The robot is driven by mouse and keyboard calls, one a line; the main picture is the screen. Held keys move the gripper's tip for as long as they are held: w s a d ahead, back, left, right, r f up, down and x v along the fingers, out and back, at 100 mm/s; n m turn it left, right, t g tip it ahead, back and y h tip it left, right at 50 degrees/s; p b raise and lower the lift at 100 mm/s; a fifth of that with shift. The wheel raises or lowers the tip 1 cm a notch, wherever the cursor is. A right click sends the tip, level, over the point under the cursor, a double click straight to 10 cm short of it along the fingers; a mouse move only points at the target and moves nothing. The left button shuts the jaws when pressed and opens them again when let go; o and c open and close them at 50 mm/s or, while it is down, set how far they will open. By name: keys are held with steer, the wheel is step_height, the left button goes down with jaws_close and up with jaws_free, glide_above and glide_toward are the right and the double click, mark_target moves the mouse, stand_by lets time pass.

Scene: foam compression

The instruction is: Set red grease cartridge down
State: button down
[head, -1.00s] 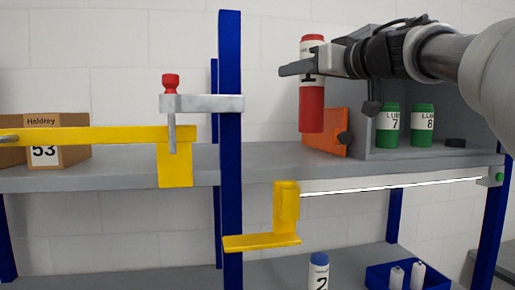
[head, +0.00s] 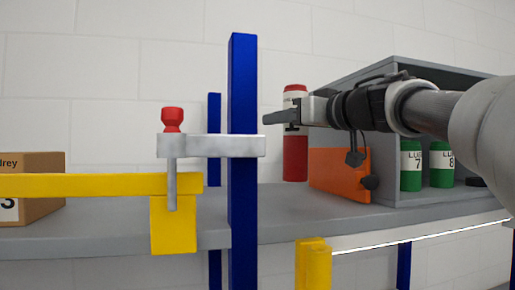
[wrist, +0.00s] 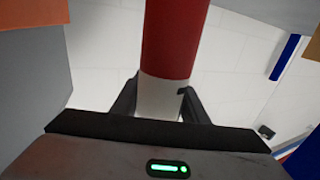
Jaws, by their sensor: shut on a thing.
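The red grease cartridge (head: 295,157) has a red body, a white band and a red cap, and stands upright. My gripper (head: 285,117) is shut on it at the white band near its top. In the wrist view the red body (wrist: 176,40) extends away from my gripper, with the white band between the two fingers. In the head view its lower end appears close to the grey shelf (head: 285,212), left of the orange box. I cannot tell whether it touches the shelf. My gripper hides part of the band.
The orange box (head: 335,172) is close right of the cartridge, beside a grey open cabinet (head: 385,72) holding green cans (head: 411,165). A blue post (head: 242,150) with a grey clamp (head: 210,146) and yellow bar (head: 95,185) stands left. Some shelf near the cartridge is clear.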

steer(key=shift+f+b, duration=0.65)
steer(key=shift+f, duration=1.7)
steer(key=c, duration=1)
jaws_free()
steer(key=shift+w+f, duration=0.1)
steer(key=shift+c, duration=0.2)
glide_toward(305, 139)
steer(key=x, duration=0.4)
steer(key=shift+a, duration=0.15)
steer(key=shift+w, duration=0.1)
